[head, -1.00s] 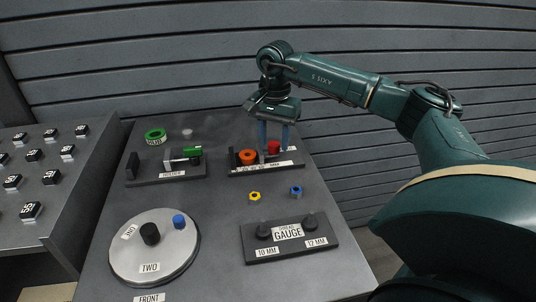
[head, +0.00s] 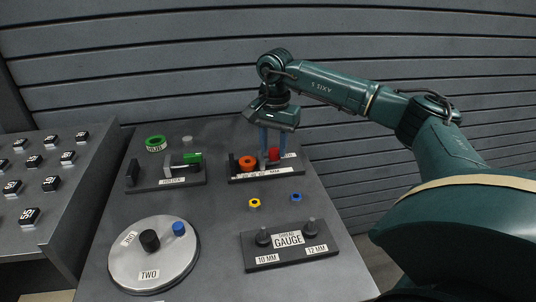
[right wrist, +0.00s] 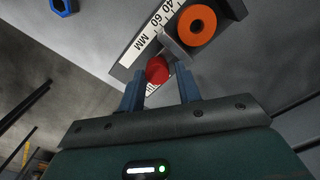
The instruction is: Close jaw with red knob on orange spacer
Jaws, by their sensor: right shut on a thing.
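The orange spacer (head: 247,163) is a thick ring on the dark measuring fixture (head: 238,178) at the back right of the bench. It also shows in the right wrist view (right wrist: 195,26), where its hole is visible. The red knob (head: 274,154) is to its right. The grey movable jaw (right wrist: 174,46) stands between knob and spacer, close beside the spacer; I cannot tell whether they touch. My right gripper (head: 273,152) points down and is shut on the red knob, which shows between the blue fingers in the right wrist view (right wrist: 157,70). My left gripper is out of view.
A holder (head: 166,183) with a green-handled part is to the left, with a green ring (head: 155,143) behind it. A yellow nut (head: 254,203), a blue nut (head: 297,197) and a thread gauge (head: 289,241) are in front. A round turntable (head: 154,255) is front left.

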